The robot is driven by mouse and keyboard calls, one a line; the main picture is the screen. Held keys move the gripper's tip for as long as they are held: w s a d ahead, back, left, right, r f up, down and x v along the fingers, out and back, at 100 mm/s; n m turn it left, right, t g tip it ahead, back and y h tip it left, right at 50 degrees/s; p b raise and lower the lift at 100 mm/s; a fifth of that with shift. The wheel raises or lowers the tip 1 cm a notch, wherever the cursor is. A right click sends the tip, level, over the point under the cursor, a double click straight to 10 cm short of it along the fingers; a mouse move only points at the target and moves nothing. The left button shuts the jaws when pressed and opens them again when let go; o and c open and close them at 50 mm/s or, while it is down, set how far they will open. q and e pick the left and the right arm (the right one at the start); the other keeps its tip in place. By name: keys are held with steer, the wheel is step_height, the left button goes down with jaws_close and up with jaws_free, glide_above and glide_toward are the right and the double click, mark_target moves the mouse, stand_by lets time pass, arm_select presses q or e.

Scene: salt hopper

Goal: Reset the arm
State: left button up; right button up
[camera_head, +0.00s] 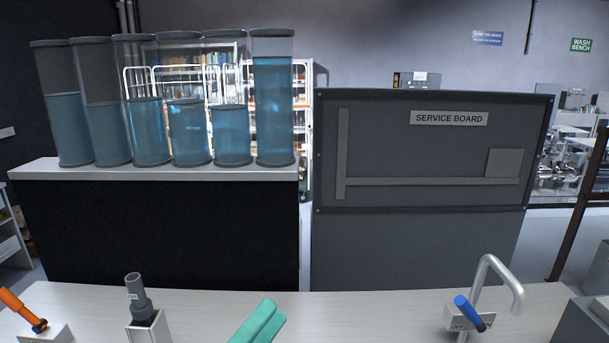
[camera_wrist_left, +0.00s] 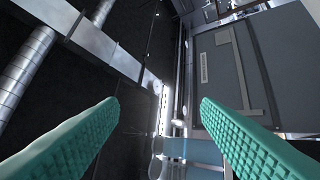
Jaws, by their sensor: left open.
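My left gripper (camera_head: 270,314) shows as teal ribbed fingers at the bottom middle of the head view, over the near edge of the pale bench (camera_head: 380,305). In the left wrist view its two fingers (camera_wrist_left: 160,101) are spread wide with nothing between them. The rest of the left arm is out of the head view. My right gripper is in neither view.
An orange-handled lever (camera_head: 20,310) and a dark nozzle in a holder (camera_head: 138,298) stand left of the gripper. A blue-handled valve (camera_head: 468,312) and a bent pipe (camera_head: 499,268) stand right. Behind are tall blue-filled cylinders (camera_head: 272,110) and the service board (camera_head: 430,150).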

arm_select(q)
steer(key=w+a+f+n+t+y, duration=0.3)
steer(key=a+f+n+y, duration=0.45)
steer(key=n+y, duration=0.6)
steer(key=s+a+f+n+g+y, duration=0.45)
steer(key=a+f+n+g, duration=0.35)
steer(key=f+n, duration=0.4)
steer(key=s+f+n+g+h, duration=0.25)
steer(key=s+f+g, duration=0.55)
steer(key=s+f, duration=0.55)
steer(key=s+f+g+b, duration=0.1)
steer(key=s+f, duration=0.1)
steer(key=f, duration=1.2)
steer(key=s+f+g+b, duration=0.1)
steer(key=s+f, duration=0.1)
steer(key=f, duration=1.2)
steer(key=s+a+f+g+b, duration=0.1)
steer(key=s+a+f, duration=0.1)
steer(key=s+f, duration=1.4)
steer(key=shift+a+y, duration=0.3)
steer(key=shift+y, duration=0.05)
